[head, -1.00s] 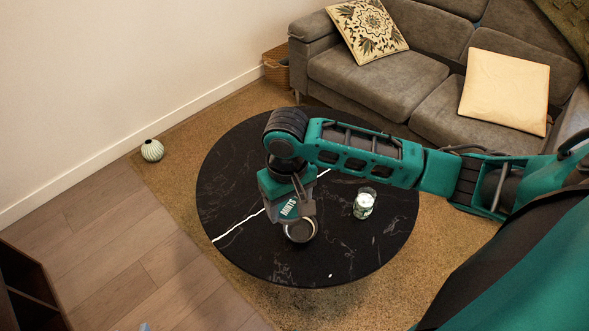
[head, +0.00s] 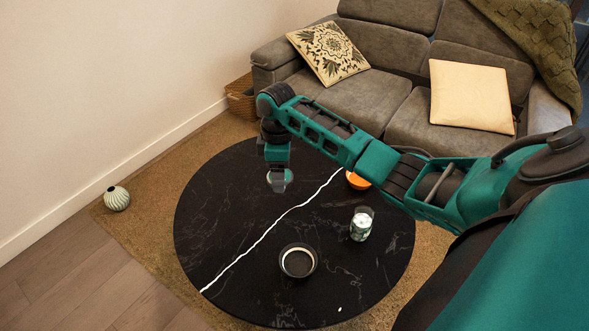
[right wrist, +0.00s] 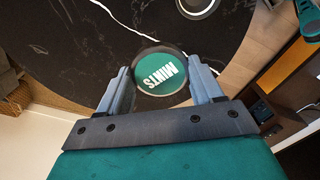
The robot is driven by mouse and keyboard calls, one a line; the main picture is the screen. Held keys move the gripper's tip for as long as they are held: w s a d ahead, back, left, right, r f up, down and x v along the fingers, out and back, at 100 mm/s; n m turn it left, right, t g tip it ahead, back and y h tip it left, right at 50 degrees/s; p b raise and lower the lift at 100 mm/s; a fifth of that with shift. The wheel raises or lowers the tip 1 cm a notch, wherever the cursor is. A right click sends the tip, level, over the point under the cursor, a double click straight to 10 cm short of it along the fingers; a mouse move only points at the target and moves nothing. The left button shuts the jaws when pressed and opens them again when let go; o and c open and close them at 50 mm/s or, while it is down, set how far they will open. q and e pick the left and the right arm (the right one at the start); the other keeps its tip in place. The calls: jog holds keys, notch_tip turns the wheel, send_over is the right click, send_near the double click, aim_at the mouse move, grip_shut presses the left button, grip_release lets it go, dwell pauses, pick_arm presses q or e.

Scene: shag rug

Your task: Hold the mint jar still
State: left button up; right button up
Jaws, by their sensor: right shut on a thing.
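The mint jar (right wrist: 162,75) has a round green lid lettered MINTS and a clear rim. In the right wrist view it sits between the two grey fingers of my right gripper (right wrist: 160,67), which is shut on it. In the head view the right gripper (head: 279,182) is over the far left part of the round black table, and the jar there is mostly hidden by the gripper. Whether it touches the table I cannot tell. My left gripper is not in view.
The black table (head: 235,235) has a white vein across it. On it stand a dark round bowl (head: 298,263), a glass jar with green and white contents (head: 361,224) and an orange object (head: 357,181) partly behind my arm. A grey sofa (head: 350,95) stands behind.

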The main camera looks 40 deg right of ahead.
jog(key=w+d+f+n+b, duration=0.1)
jog(key=d+f+n+b, duration=0.2)
jog(key=d+f+n, duration=0.3)
jog(key=b, duration=0.7)
send_over(299, 223)
notch_tip(299, 223, down, 14)
jog(key=shift+f, duration=0.75)
notch_tip(299, 223, down, 4)
jog(key=b, duration=0.2)
jog(key=shift+r+b, duration=0.2)
jog(key=shift+b, duration=0.2)
jog(key=shift+f, duration=0.2)
jog(key=shift+r, duration=0.1)
jog(key=shift+s, duration=0.1)
jog(key=o, duration=1.2)
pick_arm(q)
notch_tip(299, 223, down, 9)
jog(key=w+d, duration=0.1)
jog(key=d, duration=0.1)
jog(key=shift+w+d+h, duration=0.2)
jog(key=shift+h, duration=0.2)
